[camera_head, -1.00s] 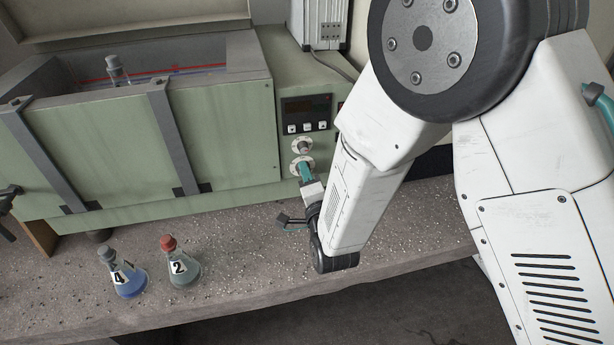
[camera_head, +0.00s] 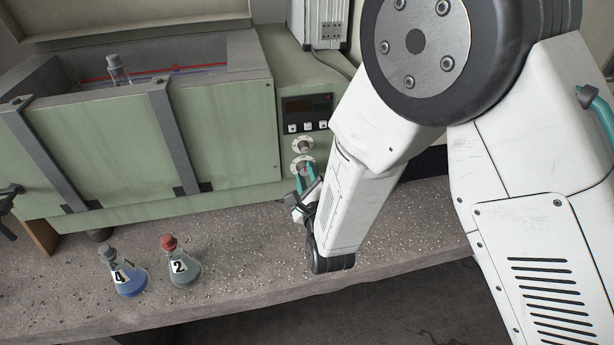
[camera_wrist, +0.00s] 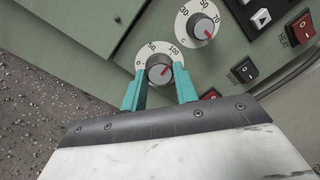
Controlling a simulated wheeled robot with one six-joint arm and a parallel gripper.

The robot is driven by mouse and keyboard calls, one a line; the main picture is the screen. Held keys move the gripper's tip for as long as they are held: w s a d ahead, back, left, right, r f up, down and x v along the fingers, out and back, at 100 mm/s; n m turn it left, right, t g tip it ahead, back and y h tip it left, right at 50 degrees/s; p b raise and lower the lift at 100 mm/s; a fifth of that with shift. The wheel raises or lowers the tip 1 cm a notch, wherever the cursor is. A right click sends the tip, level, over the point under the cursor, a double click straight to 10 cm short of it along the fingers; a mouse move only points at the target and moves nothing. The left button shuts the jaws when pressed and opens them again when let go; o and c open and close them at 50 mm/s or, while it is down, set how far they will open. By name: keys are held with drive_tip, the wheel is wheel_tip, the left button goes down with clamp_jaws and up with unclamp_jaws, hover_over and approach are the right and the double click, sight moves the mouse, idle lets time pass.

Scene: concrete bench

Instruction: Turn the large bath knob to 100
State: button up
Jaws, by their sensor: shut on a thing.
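The wrist is rolled, so the dial numbers look tilted in the wrist view. I cannot clearly read which mark the knob points to.
A second knob (camera_wrist: 201,28) with a dial up to 70 sits close above. Red switches (camera_wrist: 301,28) and buttons are nearby. The green bath (camera_head: 230,130) stands on the speckled bench (camera_head: 235,240). Flask 4 (camera_head: 128,280) and flask 2 (camera_head: 182,268) stand at the front left.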

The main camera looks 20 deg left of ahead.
drive_tip(key=shift+m, duration=0.5)
drive_tip(key=o, duration=1)
drive_tip(key=shift+c, duration=0.2)
drive_tip(key=v, duration=0.7)
drive_tip(key=shift+s+d, duration=0.25)
drive_tip(key=shift+s, duration=0.05)
